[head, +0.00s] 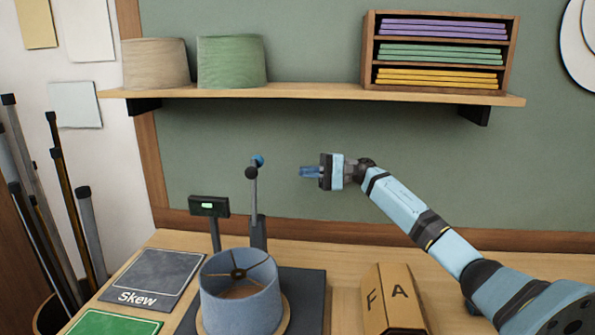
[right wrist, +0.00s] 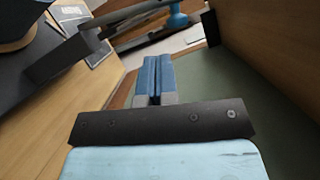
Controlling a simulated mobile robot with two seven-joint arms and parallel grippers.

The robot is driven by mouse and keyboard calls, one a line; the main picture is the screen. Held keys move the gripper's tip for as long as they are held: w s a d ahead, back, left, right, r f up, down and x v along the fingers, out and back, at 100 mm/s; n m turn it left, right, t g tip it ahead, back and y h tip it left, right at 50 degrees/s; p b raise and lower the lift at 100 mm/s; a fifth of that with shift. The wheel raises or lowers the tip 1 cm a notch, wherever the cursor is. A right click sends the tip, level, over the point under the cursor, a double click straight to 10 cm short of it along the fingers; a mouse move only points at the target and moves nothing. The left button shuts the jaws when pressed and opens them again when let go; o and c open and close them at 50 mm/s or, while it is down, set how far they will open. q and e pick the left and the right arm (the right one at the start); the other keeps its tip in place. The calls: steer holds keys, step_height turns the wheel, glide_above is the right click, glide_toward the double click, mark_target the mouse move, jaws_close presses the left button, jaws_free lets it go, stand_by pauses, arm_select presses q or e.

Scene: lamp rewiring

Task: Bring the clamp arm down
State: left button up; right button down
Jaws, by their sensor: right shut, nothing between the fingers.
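The clamp arm (head: 254,196) stands raised, close to upright, on a dark post behind the blue lampshade (head: 240,300). Its top carries a blue knob (head: 258,160) and a black round tip (head: 251,173). The blue knob also shows at the top of the right wrist view (right wrist: 177,19). My right gripper (head: 308,171) is shut and empty, in the air to the right of the knob at about its height in the head view, apart from it. Its closed blue fingers show in the right wrist view (right wrist: 158,72). My left gripper is out of view.
A small display (head: 209,206) on a post stands left of the clamp. A shelf (head: 320,91) with shades and a rack hangs above.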

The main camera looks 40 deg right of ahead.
mark_target(256, 190)
steer(key=w+a+r+p, duration=0.1)
steer(key=w+a+p, duration=0.2)
steer(key=a, duration=0.7)
steer(key=shift+a+r+p, duration=0.25)
steer(key=shift+a+p, duration=0.15)
steer(key=shift+p, duration=0.1)
steer(key=shift+a, duration=0.1)
